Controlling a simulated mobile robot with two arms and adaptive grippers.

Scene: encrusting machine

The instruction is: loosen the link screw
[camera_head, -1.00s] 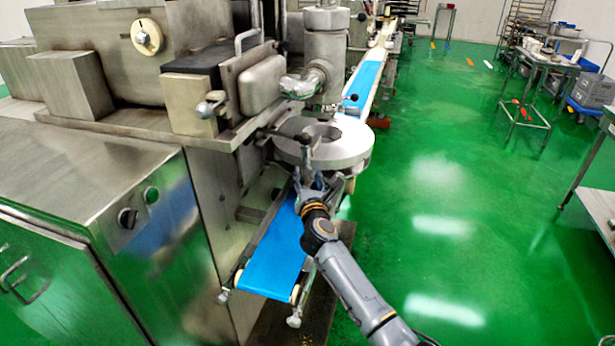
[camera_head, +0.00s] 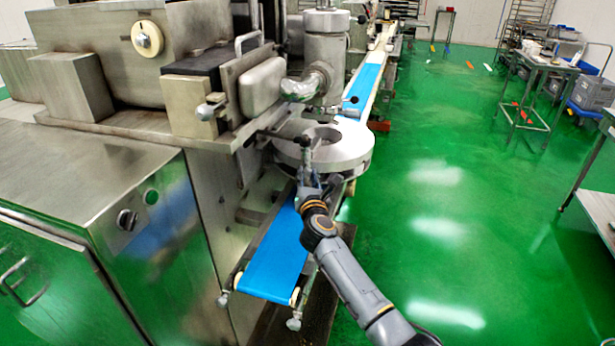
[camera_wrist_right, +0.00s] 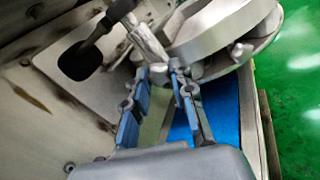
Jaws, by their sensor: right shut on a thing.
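The link screw (camera_head: 306,156) shows as a metal rod with a dark knob on top, in front of the round metal ring of the machine. It also shows in the wrist view as a tilted metal rod (camera_wrist_right: 148,42) with a dark knobbed end running to the upper left. My right gripper (camera_head: 308,180) is at the rod's lower end, above the blue belt. In the wrist view its blue-padded fingers (camera_wrist_right: 160,72) are shut on the screw, with a gap between the pads further back. The exact contact is small and partly hidden. My left gripper is not in view.
The round metal ring (camera_head: 345,155) stands right behind the gripper. A blue conveyor belt (camera_head: 272,262) runs below it. The steel machine housing (camera_head: 90,180) fills the left side. Green floor (camera_head: 440,200) is open to the right, with a steel table (camera_head: 545,65) further back.

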